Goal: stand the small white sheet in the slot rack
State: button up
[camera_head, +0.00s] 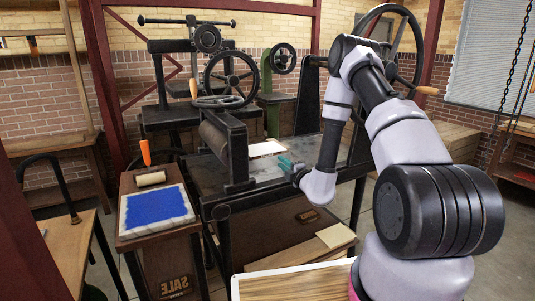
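A small white sheet (267,147) lies flat on the dark bed of the press (228,148) in the middle of the view. My gripper (286,163) has teal fingertips and is low over the bed, just in front and to the right of the sheet. A narrow gap seems to separate the fingertips from the sheet, but I cannot tell if they touch. The fingers are too small to show whether they are open or shut. I cannot make out a slot rack for certain.
A blue ink slab (156,207) with a roller (151,180) stands on a wooden cabinet at left. A pale board (336,236) lies on wood below the press. A white-rimmed wooden surface (236,288) is at the bottom. Larger presses with handwheels (230,76) stand behind.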

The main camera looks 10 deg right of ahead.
aim_at(270, 153)
jog(key=shift+x, duration=4.75)
grip_shut()
jog(key=shift+r, duration=1.55)
jog(key=shift+s, duration=0.15)
